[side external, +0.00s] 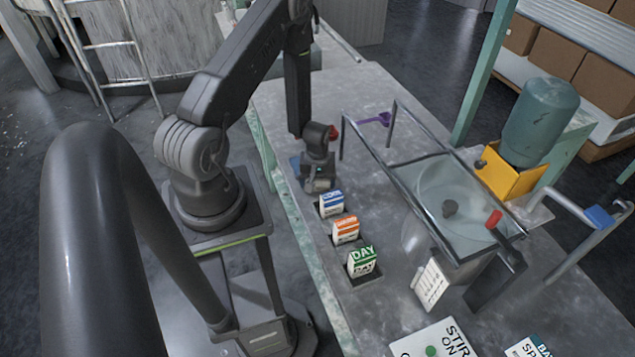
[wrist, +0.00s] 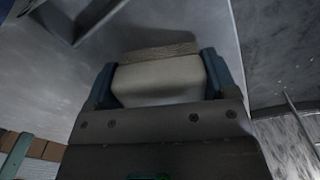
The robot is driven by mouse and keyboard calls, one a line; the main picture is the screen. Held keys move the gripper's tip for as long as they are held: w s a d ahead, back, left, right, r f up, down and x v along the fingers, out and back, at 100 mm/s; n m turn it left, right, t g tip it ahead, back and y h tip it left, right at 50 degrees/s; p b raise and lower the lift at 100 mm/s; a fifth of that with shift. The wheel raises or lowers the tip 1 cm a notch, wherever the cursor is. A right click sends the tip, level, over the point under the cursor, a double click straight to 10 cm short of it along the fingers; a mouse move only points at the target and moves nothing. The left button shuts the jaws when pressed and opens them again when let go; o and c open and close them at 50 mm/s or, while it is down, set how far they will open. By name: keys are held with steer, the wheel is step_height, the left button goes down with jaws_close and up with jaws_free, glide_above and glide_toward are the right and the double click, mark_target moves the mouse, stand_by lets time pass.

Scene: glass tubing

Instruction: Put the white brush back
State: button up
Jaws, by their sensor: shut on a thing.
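The white brush (wrist: 160,82) is between the two blue fingers of my gripper (wrist: 158,75) in the wrist view. It shows as a pale block with a brownish bristle-like strip along its far edge. My gripper is shut on it. In the side view my gripper (side external: 318,182) points down low over the grey bench, just behind the row of small labelled blocks. The brush cannot be made out there, and whether it touches the bench cannot be told.
Blocks with blue (side external: 331,203), orange (side external: 345,231) and green (side external: 362,262) labels stand in front of my gripper. A framed glass basin (side external: 440,190) is to the right, with a purple item (side external: 374,119) behind it. A yellow holder (side external: 512,175) carries a teal tank (side external: 540,120).

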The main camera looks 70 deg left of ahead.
steer(key=shift+f, duration=0.4)
steer(key=o, duration=0.8)
steer(key=shift+f, duration=0.1)
